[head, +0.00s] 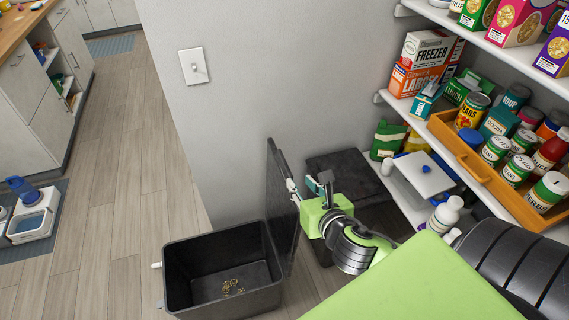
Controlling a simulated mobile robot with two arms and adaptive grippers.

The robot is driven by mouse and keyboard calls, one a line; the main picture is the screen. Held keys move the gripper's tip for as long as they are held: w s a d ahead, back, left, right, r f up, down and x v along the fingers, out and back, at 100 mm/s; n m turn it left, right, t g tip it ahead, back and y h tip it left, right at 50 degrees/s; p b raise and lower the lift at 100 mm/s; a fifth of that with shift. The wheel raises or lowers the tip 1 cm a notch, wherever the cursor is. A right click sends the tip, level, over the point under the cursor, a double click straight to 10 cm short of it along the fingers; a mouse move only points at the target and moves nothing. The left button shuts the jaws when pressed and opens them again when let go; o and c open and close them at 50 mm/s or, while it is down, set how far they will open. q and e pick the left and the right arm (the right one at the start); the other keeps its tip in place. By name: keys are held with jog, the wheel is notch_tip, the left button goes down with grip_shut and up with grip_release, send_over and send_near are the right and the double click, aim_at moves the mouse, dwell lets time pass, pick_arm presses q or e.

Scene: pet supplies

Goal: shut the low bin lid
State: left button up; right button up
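The low bin (178,272) is a dark grey open box on the floor at the bottom of the head view, with a little brown kibble (232,287) inside. Its dark lid (281,210) stands upright along the bin's right side, so the bin is open. My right gripper (309,184), with a lime green body, is just right of the lid. Its fingers are spread with nothing seen between them. One finger overlaps the lid's edge in the picture; I cannot tell whether they touch. My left gripper is not in view.
A second dark bin with a flat top (345,165) stands behind my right gripper by the wall. Shelves with cans, boxes and an orange tray (468,157) fill the right side. A blue bottle and bowl feeder (32,224) sits on a mat at left. The floor left of the bin is clear.

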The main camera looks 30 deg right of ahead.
aim_at(287, 167)
jog(key=shift+w+d, duration=0.15)
jog(key=shift+w, duration=0.45)
jog(key=p+x, duration=0.1)
jog(key=x, duration=1.1)
jog(key=shift+w+f, duration=0.2)
jog(key=shift+w, duration=0.15)
grip_shut()
